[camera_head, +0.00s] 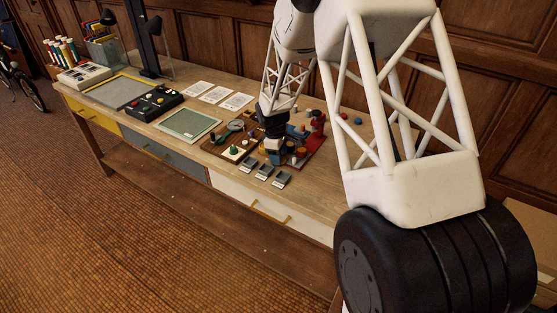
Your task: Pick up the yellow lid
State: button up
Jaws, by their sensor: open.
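My gripper (274,155) is at the end of my white lattice arm, pointing down over the tabletop among small parts on the right half of the bench. Its jaws are open, though the fingers are small and partly lost against the dark parts around them. I cannot clearly make out a yellow lid; it may be hidden behind my gripper or arm. A pale cream plate (232,154) with a green knob lies just left of my gripper.
A red stand (318,122) rises behind right. Small grey blocks (264,171) line the front edge. A green-screened panel (187,124), a black button box (153,104) and white cards (215,94) lie further left. My large arm links cover the right side.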

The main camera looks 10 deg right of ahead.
dwell(0.4)
grip_shut()
jog(key=shift+r, duration=0.15)
jog(key=shift+r, duration=0.9)
jog(key=shift+s+r, duration=0.3)
jog(key=shift+r, duration=0.5)
jog(key=s, duration=0.5)
jog(key=s+r, duration=0.1)
jog(key=s, duration=0.9)
jog(key=shift+s+a+r, duration=0.1)
jog(key=shift+s+r, duration=0.1)
jog(key=shift+w, duration=0.1)
